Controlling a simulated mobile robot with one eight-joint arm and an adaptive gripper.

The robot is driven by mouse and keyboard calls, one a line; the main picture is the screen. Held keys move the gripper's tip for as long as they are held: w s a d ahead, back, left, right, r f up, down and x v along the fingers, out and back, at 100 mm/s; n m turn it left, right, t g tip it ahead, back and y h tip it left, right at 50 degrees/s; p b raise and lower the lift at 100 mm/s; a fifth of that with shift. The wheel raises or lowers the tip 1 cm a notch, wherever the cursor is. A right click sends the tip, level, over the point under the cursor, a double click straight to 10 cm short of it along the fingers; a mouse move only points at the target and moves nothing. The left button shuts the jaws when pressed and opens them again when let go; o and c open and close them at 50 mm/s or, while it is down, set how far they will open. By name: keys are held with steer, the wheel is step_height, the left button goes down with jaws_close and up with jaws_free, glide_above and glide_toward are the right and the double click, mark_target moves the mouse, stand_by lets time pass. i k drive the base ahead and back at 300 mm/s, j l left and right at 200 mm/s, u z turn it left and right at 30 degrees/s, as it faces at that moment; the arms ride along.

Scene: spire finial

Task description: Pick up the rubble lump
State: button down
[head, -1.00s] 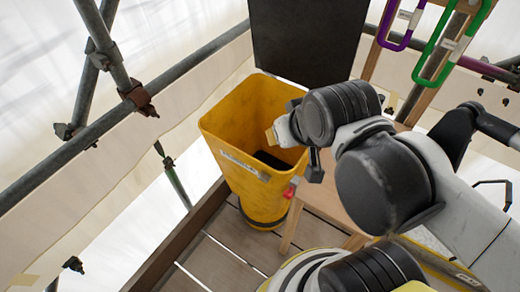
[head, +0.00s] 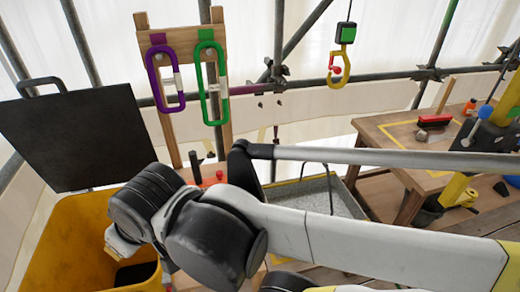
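I cannot pick out the rubble lump with certainty. A dark patch (head: 138,272) shows inside the yellow bin (head: 60,235) at the lower left, partly hidden by my arm. My arm crosses the lower half of the view, with its dark joints beside and over the bin. My gripper's fingers cannot be made out, so I cannot see whether they hold anything.
A black lid panel (head: 75,138) stands up behind the bin. A purple carabiner (head: 166,75) and a green one (head: 211,85) hang on a wooden rack. A yellow hook (head: 341,68) hangs in the middle. A grey tray (head: 340,200) and a wooden table (head: 385,128) stand to the right.

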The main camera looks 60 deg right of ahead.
mark_target(421, 135)
steer(key=z, duration=3.5)
steer(key=i+l+u, duration=0.4)
steer(key=i, duration=0.25)
steer(key=i+u, duration=0.2)
steer(key=i, duration=0.25)
